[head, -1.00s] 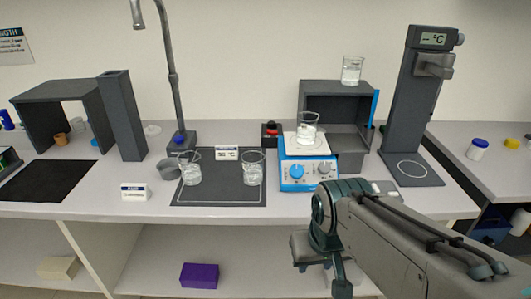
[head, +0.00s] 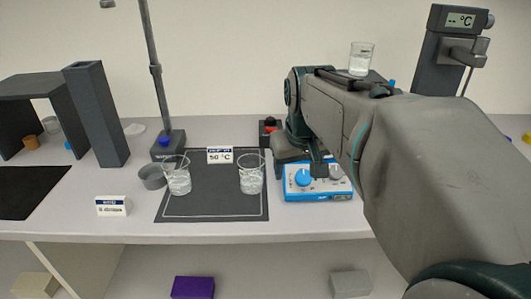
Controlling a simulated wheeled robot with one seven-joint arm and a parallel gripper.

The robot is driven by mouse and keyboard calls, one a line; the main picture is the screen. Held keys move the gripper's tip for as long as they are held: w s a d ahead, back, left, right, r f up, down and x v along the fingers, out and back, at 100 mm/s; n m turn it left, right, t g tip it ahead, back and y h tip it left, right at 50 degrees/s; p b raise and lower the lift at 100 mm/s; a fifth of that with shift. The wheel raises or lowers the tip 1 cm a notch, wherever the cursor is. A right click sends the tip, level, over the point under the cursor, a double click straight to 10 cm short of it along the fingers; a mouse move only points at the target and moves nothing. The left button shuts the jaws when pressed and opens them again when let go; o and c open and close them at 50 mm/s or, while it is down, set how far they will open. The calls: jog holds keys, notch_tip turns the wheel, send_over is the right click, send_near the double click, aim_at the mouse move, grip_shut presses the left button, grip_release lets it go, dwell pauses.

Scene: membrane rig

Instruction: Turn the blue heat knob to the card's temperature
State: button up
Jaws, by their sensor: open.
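The blue heat knob (head: 303,178) is on the front of the blue-and-white hotplate (head: 318,194), left of a grey knob (head: 336,172). The knob's pointer mark is too small to read.
Two glass beakers (head: 179,180) (head: 251,178) stand on the dark mat (head: 212,205), left of the hotplate. A red-topped box (head: 269,126) is behind my gripper. A beaker (head: 361,58) stands on a shelf behind my arm. A tall stand with a display (head: 460,20) is at right.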

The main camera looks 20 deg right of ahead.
aim_at(304, 176)
jog(key=w+d+r+b, duration=0.1)
jog(key=w+d+r, duration=0.15)
jog(key=d, duration=0.25)
jog(key=shift+h, duration=0.3)
jog(key=x, duration=0.9)
jog(key=w+b+x, duration=0.1)
jog(key=x, duration=0.4)
jog(key=shift+a+r, duration=0.1)
jog(key=shift+a, duration=0.25)
jog(key=c, duration=1)
